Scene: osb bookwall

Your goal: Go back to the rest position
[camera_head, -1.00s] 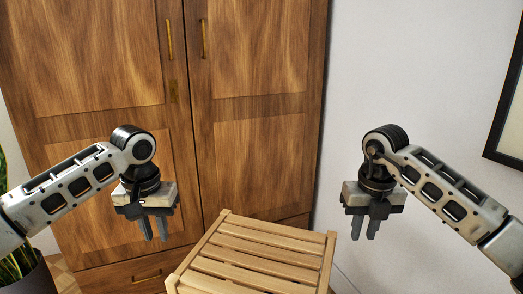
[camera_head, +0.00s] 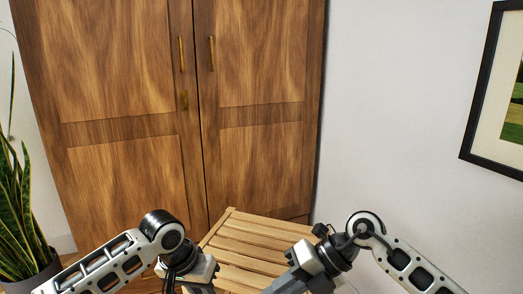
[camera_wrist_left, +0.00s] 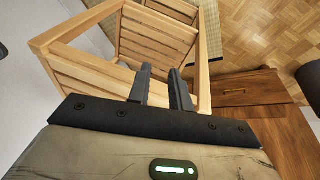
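In the left wrist view my left gripper (camera_wrist_left: 160,72) has its two dark fingers apart, with nothing between them. They point at a slatted wooden piece of furniture (camera_wrist_left: 88,66). In the head view my left wrist is at the bottom, left of the middle, and its fingers are cut off by the frame. My right gripper (camera_head: 285,283) is at the bottom middle of the head view, tilted toward the left. Its fingertips are not clearly visible, and no held object shows.
The slatted wooden furniture (camera_head: 262,232) stands low between and behind my wrists. A tall wooden cabinet (camera_head: 130,125) with closed doors is behind it. A potted plant (camera_head: 22,215) is at left. A framed picture (camera_head: 478,110) hangs on the right wall.

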